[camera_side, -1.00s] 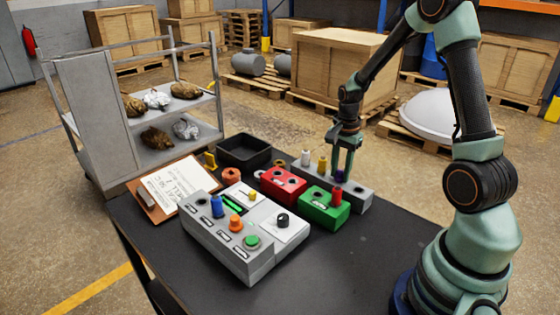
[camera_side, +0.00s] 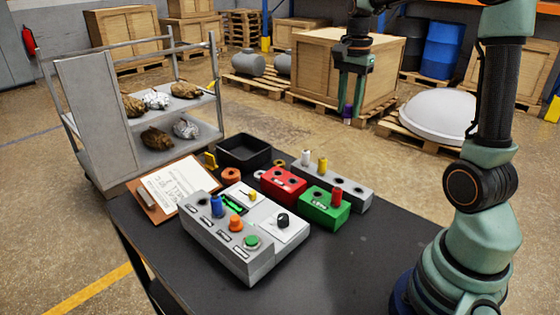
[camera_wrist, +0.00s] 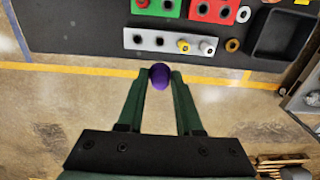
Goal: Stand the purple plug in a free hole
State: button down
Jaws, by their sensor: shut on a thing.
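My gripper (camera_side: 348,105) is shut on the purple plug (camera_side: 347,113) and holds it high above the far side of the table. In the wrist view the plug (camera_wrist: 160,76) sits between the two fingertips (camera_wrist: 160,80). The long grey block (camera_side: 357,196) lies on the table below and nearer the base camera side. It bears a white plug (camera_side: 305,158) and a yellow plug (camera_side: 322,164) in its left part. In the wrist view the grey block (camera_wrist: 171,47) shows two empty dark holes, beside the yellow plug (camera_wrist: 183,46) and white plug (camera_wrist: 206,47).
A green block (camera_side: 318,212) with a red plug (camera_side: 336,194) and a red block (camera_side: 284,186) stand in front of the grey block. A control box (camera_side: 232,255), a black bin (camera_side: 245,165) and a clipboard (camera_side: 180,184) are further left. The right of the table is clear.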

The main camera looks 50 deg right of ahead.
jog(key=w+a+f+n, duration=0.3)
jog(key=w+a, duration=1)
jog(key=a, duration=0.2)
jog(key=w+a+f+n, duration=0.1)
jog(key=w+a+f, duration=0.1)
jog(key=a+f, duration=0.3)
jog(key=w+a+f+n, duration=0.1)
jog(key=a+f, duration=0.4)
jog(key=a, duration=0.7)
jog(key=shift+w+a+n, duration=0.3)
jog(key=shift+w+n, duration=0.1)
jog(key=shift+n, duration=0.1)
jog(key=shift+f, duration=0.55)
jog(key=shift+f, duration=0.35)
jog(key=shift+f, duration=0.45)
jog(key=shift+c, duration=0.5)
grip_release()
